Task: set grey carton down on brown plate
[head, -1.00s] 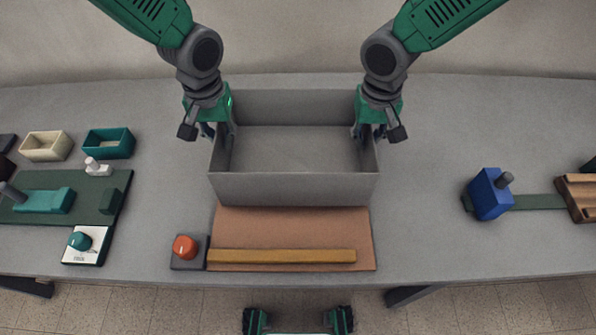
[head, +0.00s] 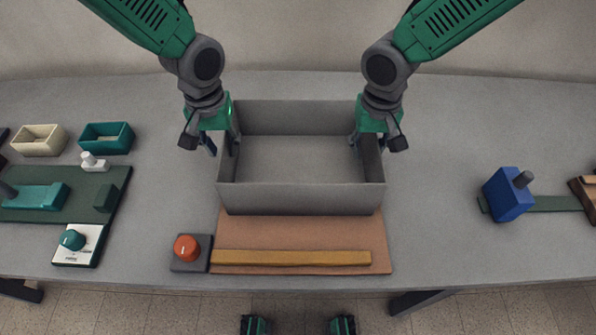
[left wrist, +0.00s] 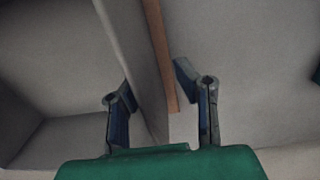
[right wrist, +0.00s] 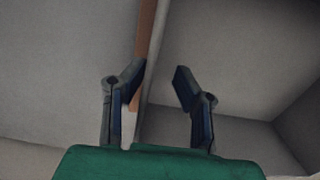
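The grey carton (head: 300,199), open-topped and empty, sits level over the back part of the brown plate (head: 300,234). The plate's front part shows bare, and a thin brown strip shows outside the carton's side walls in the left wrist view (left wrist: 158,50) and the right wrist view (right wrist: 146,30). Contact beneath the carton is hidden. My left gripper (head: 222,146) is open, its fingers either side of the left wall with a gap. My right gripper (head: 367,146) is likewise open around the right wall.
A yellow bar (head: 290,258) lies along the plate's front edge. An orange knob (head: 187,247) on a dark base stands at its left. A dark green board (head: 85,212) and small bins are at left; a blue block (head: 508,196) is at right. Table between is clear.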

